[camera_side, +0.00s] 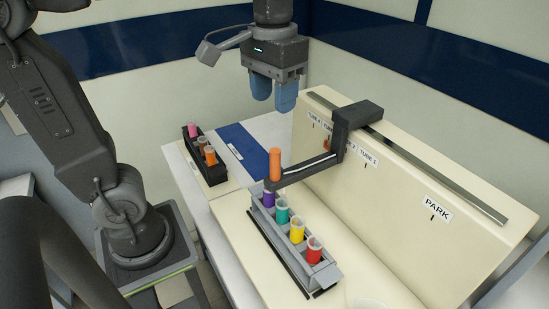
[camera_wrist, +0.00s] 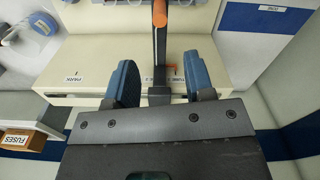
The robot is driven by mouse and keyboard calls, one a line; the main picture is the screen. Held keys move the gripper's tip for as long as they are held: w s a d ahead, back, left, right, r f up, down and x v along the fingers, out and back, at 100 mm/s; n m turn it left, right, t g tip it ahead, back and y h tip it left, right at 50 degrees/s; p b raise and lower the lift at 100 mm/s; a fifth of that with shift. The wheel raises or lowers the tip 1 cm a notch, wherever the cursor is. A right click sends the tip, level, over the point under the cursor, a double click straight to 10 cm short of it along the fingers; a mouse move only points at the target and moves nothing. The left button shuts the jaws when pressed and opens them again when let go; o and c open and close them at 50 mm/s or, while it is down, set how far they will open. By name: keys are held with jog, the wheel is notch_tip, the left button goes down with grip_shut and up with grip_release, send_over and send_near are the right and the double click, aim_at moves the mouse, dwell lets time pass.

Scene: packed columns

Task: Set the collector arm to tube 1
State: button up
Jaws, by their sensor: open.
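The dark collector arm (camera_side: 316,166) hangs from a carriage (camera_side: 356,116) on the rail of the cream housing. Its upright orange knob (camera_side: 275,163) is at the far end of the grey rack (camera_side: 325,272), by the purple tube (camera_side: 268,199). The carriage stands left of the TUBE 1 label (camera_side: 368,158) and partly hides the neighbouring labels. My gripper (camera_side: 274,104) is open and empty, above the knob and apart from it. In the wrist view my gripper (camera_wrist: 161,85) has its blue fingers spread, with the orange knob (camera_wrist: 160,13) beyond them.
The grey rack also holds teal (camera_side: 282,213), yellow (camera_side: 297,230) and red (camera_side: 314,250) tubes. A PARK label (camera_side: 437,209) is at the housing's near end. A black rack (camera_side: 213,178) with several tubes stands at left beside a blue mat (camera_side: 243,145).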

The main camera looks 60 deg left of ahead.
aim_at(275, 146)
notch_tip(275, 146, down, 14)
jog(key=shift+w+r, duration=0.1)
jog(key=shift+r, duration=0.1)
dwell(0.4)
grip_shut()
dwell(0.3)
